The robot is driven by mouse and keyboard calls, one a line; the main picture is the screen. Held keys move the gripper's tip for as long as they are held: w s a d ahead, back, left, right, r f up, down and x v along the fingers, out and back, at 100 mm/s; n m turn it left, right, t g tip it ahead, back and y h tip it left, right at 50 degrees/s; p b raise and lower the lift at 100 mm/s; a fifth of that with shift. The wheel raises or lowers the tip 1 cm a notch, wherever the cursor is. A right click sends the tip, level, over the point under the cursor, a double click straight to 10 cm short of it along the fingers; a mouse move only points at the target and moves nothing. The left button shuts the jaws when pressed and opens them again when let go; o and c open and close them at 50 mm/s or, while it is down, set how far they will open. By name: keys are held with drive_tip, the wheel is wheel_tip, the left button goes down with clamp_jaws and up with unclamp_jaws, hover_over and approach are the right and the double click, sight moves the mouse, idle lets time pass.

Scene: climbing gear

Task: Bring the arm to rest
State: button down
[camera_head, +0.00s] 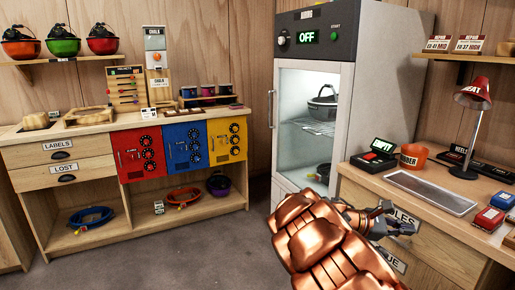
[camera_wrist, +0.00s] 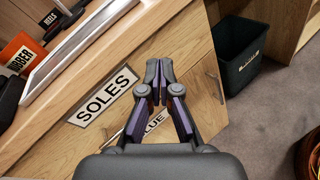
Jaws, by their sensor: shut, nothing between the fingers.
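My gripper (camera_head: 393,219) is at the end of my copper-coloured arm, in front of the drawers of the right-hand workbench (camera_head: 433,245). In the wrist view my gripper (camera_wrist: 159,84) is shut, with its fingertips together and nothing between them. Behind it are the drawer front labelled SOLES (camera_wrist: 104,96) and a lower label that is partly hidden by the fingers. I cannot tell the exact gap between my gripper and the drawer front.
A metal tray (camera_head: 432,194), an orange RUBBER cup (camera_head: 413,157) and a red lamp (camera_head: 475,95) stand on the workbench. A cabinet reading OFF (camera_head: 333,130) stands behind my arm. A dark bin (camera_wrist: 248,57) is on the floor. The grey floor (camera_head: 180,255) at left is clear.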

drive_tip(key=s+a+f+m+g+y, duration=0.1)
drive_tip(key=s+m+g+y, duration=0.2)
drive_tip(key=s, duration=0.7)
drive_tip(key=s+a+f+m+y, duration=0.1)
drive_tip(key=s+m+y, duration=0.35)
drive_tip(key=s, duration=0.55)
drive_tip(key=s+a+f+m+y, duration=0.3)
drive_tip(key=s+a+y, duration=0.1)
drive_tip(key=s+a, duration=0.45)
drive_tip(key=s+a+f+m+y, duration=0.2)
drive_tip(key=s+a+f+y, duration=0.15)
drive_tip(key=s+a, duration=0.55)
wheel_tip(320, 180, up, 22)
drive_tip(key=a+t+p, duration=0.1)
drive_tip(key=a+p, duration=0.1)
drive_tip(key=p, duration=1.8)
drive_tip(key=shift+s+y, duration=0.15)
drive_tip(key=shift+y, duration=0.15)
drive_tip(key=shift+d+m, duration=0.2)
drive_tip(key=shift+m, duration=0.15)
